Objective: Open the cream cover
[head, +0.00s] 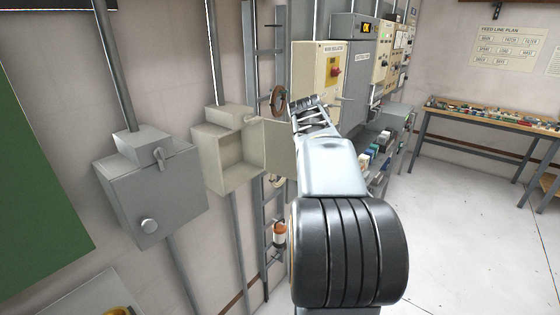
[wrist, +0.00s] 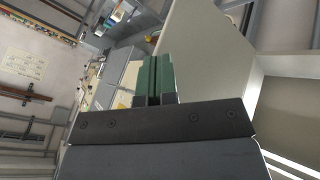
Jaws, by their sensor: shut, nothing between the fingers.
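The cream box (head: 213,165) is fixed to the wall left of centre in the head view. Its cream cover (head: 279,148) stands swung out to the right, and the box's inside shows. In the wrist view a large pale panel, which looks like the cover (wrist: 210,50), stands just right of the fingers. My gripper (head: 310,103) is beside the cover's outer end in the head view. In the wrist view its green fingers (wrist: 154,82) are together with nothing between them. I cannot tell whether they touch the cover.
A grey box (head: 150,195) with a lever and a round knob is on the wall to the left. A vertical cable ladder (head: 264,60) runs behind the cover. Cream and grey cabinets (head: 318,75) stand beyond my arm. Open floor (head: 460,230) lies to the right, before a workbench (head: 490,122).

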